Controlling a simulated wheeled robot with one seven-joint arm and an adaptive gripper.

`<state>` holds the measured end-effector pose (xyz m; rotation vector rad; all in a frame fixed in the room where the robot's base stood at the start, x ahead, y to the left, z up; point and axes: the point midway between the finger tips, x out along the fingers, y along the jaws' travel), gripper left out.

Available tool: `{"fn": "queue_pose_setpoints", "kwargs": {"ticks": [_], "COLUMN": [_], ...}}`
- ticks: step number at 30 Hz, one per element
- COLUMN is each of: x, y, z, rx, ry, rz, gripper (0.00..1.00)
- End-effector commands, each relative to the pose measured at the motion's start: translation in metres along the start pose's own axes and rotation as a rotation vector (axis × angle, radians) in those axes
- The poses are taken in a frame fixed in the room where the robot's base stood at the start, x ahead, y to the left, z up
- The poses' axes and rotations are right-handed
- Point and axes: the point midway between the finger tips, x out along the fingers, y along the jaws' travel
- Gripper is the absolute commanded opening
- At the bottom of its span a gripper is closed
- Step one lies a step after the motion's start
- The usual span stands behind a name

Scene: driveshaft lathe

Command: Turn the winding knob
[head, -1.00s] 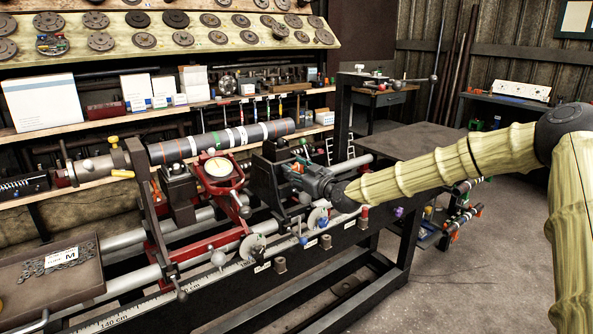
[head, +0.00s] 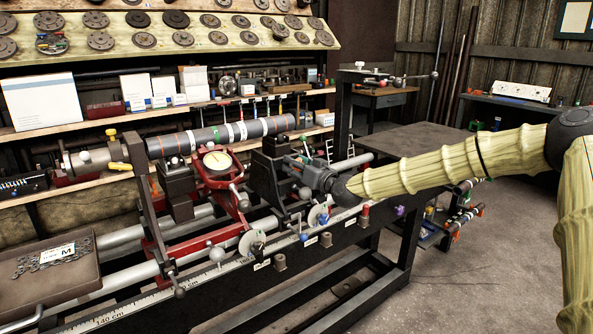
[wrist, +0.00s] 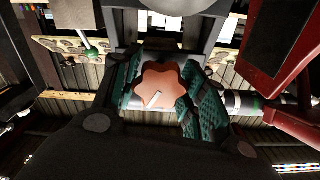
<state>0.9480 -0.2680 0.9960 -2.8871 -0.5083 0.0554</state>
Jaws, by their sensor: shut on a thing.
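The winding knob (wrist: 160,87) is orange, with a lobed rim and a white mark that slants on its face. In the wrist view it sits between the green ribbed pads of my gripper (wrist: 158,98), which is shut on it from both sides. In the head view my gripper (head: 291,161) is at the dark stand (head: 268,178) near the right end of the lathe. There the gripper and stand hide the knob.
A striped shaft (head: 222,136) lies along the lathe, left of my gripper. Small levers with blue and red ends (head: 322,218) stand just below my gripper. A parts tray (head: 45,300) is at the lower left.

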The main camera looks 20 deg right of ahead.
Motion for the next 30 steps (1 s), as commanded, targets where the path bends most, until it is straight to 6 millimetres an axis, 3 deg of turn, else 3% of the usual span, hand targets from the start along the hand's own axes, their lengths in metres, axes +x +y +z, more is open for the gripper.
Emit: {"fn": "queue_pose_setpoints", "kwargs": {"ticks": [15,30], "x": [0.0002,0.0004], "y": [0.0025,0.0024], "z": [-0.0016,-0.003], "rx": [0.303,0.345], "ry": [0.005,0.006], "rz": [0.002,0.002], "gripper": [0.18,0.18]}}
